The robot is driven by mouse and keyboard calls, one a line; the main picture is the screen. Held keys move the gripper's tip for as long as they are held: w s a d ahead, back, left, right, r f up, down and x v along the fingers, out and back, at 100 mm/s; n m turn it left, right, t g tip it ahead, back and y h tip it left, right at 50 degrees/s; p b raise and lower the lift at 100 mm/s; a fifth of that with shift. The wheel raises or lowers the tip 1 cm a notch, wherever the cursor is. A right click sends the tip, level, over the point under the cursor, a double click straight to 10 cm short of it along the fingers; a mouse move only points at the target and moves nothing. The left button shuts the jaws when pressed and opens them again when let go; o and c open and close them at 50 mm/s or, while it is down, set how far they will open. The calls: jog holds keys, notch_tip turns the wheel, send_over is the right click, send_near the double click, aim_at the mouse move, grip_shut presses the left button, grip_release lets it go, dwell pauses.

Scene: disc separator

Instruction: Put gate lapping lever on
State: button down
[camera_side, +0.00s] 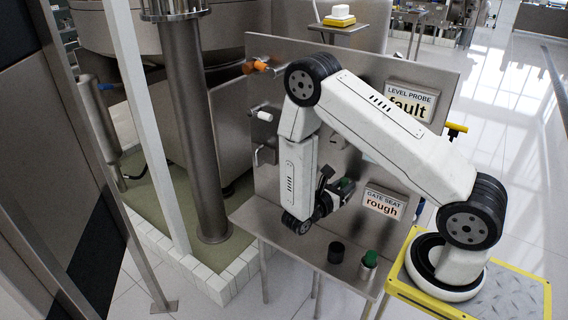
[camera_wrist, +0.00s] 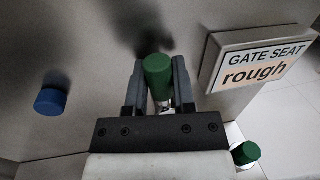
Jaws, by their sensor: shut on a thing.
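My gripper (camera_wrist: 158,92) is shut on a green-capped lever handle (camera_wrist: 157,70) in the wrist view, with a finger on each side and a bit of metal shaft showing below the cap. In the side view my gripper (camera_side: 338,192) is at the panel's lower part, left of the GATE SEAT sign, and a small green part (camera_side: 346,184) shows at its fingers. The GATE SEAT sign (camera_side: 385,202) reads "rough"; it also shows in the wrist view (camera_wrist: 262,60). No label naming the held lever shows. The lever's base and exact angle are hidden.
A blue knob (camera_wrist: 50,102) is left of my gripper. On the shelf stand a black cylinder (camera_side: 336,252) and a green-capped metal cylinder (camera_side: 369,259). The panel also bears an orange handle (camera_side: 256,66), a white handle (camera_side: 264,115) and a LEVEL PROBE "fault" sign (camera_side: 411,101).

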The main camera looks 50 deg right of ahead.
jog(key=shift+w+f+n+t+h, duration=0.35)
jog(key=shift+w+n, duration=0.3)
jog(key=shift+n, duration=1.4)
jog(key=shift+w+f+n+t+h, duration=0.2)
jog(key=shift+w+f+n+h, duration=0.35)
jog(key=shift+n, duration=1.55)
jog(key=shift+w+f+n+t+h, duration=0.3)
jog(key=shift+w+n, duration=0.45)
jog(key=shift+n, duration=1.3)
jog(key=shift+f, duration=0.1)
jog(key=c, duration=0.7)
grip_release()
jog(key=shift+c, duration=0.2)
jog(key=shift+a, duration=0.15)
jog(key=v, duration=0.7)
jog(key=shift+a, duration=0.35)
